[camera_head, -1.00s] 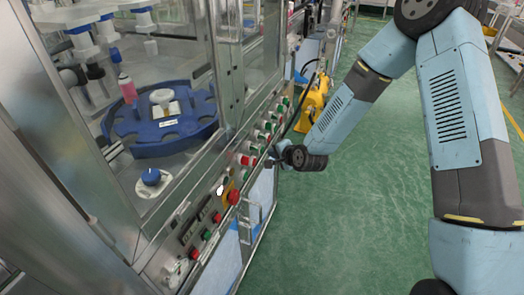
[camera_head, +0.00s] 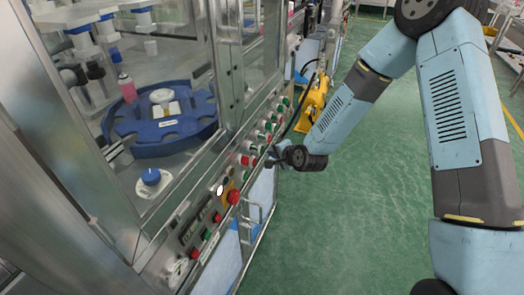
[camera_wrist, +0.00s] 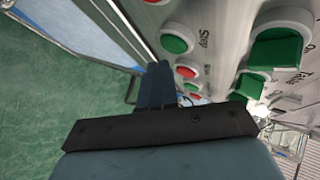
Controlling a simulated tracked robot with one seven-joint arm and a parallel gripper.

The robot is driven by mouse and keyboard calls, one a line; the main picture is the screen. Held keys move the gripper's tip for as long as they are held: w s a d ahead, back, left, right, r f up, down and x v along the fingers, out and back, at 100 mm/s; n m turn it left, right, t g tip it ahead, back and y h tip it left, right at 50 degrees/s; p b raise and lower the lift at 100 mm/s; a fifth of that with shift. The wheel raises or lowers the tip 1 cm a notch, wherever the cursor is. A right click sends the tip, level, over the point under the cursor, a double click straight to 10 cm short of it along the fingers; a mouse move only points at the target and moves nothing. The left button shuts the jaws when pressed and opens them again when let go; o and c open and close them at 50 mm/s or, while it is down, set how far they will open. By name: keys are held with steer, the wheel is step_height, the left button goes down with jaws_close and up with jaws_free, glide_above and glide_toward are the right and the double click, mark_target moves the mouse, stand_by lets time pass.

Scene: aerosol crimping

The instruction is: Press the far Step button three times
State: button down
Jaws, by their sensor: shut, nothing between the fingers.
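A green button (camera_wrist: 177,41) in a white ring sits beside a "Step" label on the machine's panel, at the upper middle of the wrist view. A red button (camera_wrist: 186,72) sits beyond it, with smaller buttons farther along, partly hidden by my fingers. I cannot tell which of these is the far Step button. My gripper (camera_wrist: 157,84) is shut and empty, its fingers pointing along the panel. In the head view my gripper (camera_head: 269,162) is close beside the button panel, right of a red button (camera_head: 248,160). Contact with any button cannot be made out.
Large green switches (camera_wrist: 280,48) stick out at the right of the wrist view. A red mushroom button (camera_head: 234,197) and a metal handle (camera_head: 252,215) lie nearer in the head view. A blue turntable (camera_head: 160,136) is behind the glass. Green floor (camera_head: 350,220) is clear to the right.

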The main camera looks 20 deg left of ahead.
steer(key=shift+a, duration=0.2)
stand_by(0.6)
steer(key=shift+a+r, duration=0.1)
steer(key=shift+a, duration=0.15)
steer(key=shift+a, duration=0.4)
stand_by(0.8)
steer(key=shift+d, duration=0.85)
steer(key=shift+s+d, duration=0.15)
steer(key=shift+d, duration=1.1)
steer(key=shift+s+d, duration=0.1)
steer(key=shift+d, duration=1.15)
